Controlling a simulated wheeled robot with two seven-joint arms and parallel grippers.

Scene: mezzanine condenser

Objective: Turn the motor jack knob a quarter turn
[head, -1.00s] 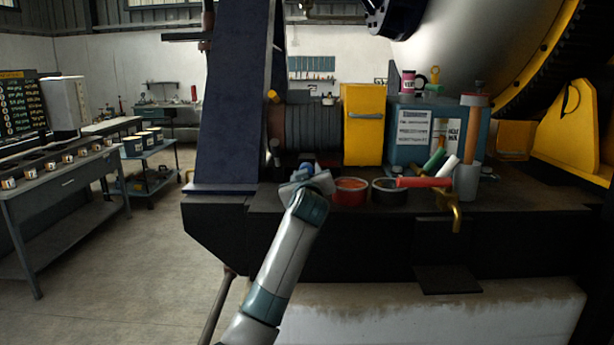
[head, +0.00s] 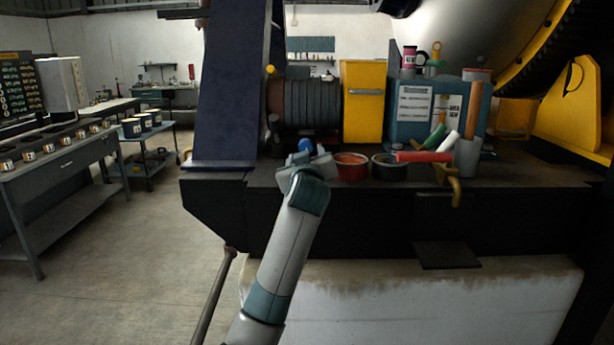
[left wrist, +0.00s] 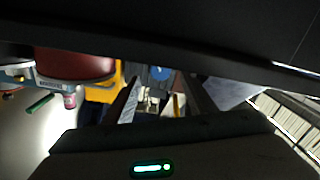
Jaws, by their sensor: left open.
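A round blue knob (head: 305,145), which I take for the motor jack knob, shows just behind my left gripper on the dark machine base. In the left wrist view a blue round knob (left wrist: 160,73) appears between the open fingers, toward their far ends. My left gripper (left wrist: 161,97) is open, with nothing seen between its fingers nearby. My right gripper is not in view.
A red-filled bowl (head: 351,166) and a dark bowl (head: 389,167) stand right of my gripper. Behind are a ribbed motor (head: 312,105), a yellow box (head: 363,100) and a blue-grey box (head: 412,130). A dark blue slanted post (head: 228,90) rises at the left.

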